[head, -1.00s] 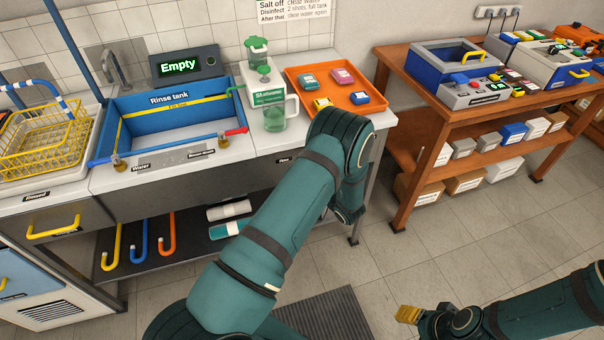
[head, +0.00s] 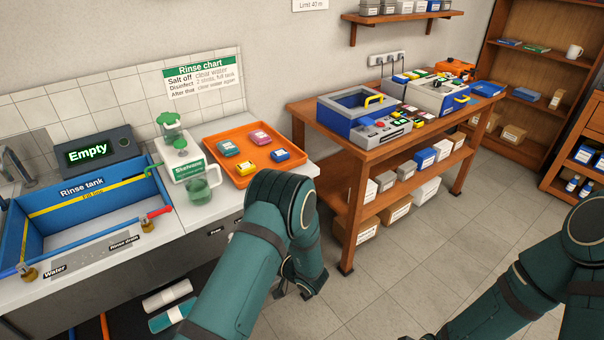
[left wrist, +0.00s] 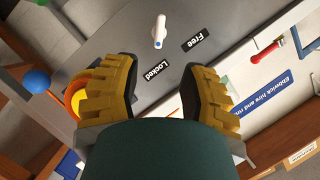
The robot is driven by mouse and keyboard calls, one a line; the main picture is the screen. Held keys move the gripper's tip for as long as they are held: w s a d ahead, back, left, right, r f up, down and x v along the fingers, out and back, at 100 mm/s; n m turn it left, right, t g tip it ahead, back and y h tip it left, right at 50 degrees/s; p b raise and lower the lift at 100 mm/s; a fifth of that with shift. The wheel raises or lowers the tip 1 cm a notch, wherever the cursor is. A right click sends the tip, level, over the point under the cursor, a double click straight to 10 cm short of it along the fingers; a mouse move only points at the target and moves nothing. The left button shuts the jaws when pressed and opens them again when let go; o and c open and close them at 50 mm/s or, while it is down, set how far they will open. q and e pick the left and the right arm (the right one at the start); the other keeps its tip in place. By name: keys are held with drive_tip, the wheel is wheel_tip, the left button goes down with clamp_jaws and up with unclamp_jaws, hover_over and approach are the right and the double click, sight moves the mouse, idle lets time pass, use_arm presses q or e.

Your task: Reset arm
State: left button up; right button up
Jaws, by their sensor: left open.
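My left arm (head: 240,275) comes up from the bottom of the head view, bent at a joint near the counter's right end. Beyond the fingers is a grey panel (left wrist: 110,35) with labels "Locked" (left wrist: 157,71) and "Free" (left wrist: 194,43) and a small white lever (left wrist: 159,31).
A wooden bench (head: 340,134) carries devices. Open tiled floor (head: 420,260) lies before the bench.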

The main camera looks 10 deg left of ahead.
use_arm(q)
drive_tip(key=s+d+f+m+h, duration=0.1)
drive_tip(key=s+d+f+h, duration=0.5)
drive_tip(key=h, duration=0.4)
drive_tip(key=s+d+r+g+h, duration=0.1)
drive_tip(key=s+d+g+h, duration=0.1)
drive_tip(key=s+d, duration=0.3)
drive_tip(key=s+d+r+m+g+h, duration=0.1)
drive_tip(key=s+d+h, duration=0.4)
drive_tip(key=s, duration=0.5)
drive_tip(key=shift+s+d+r+g+h, duration=0.15)
drive_tip(key=shift+s+d+g+h, duration=0.2)
drive_tip(key=shift+g, duration=0.45)
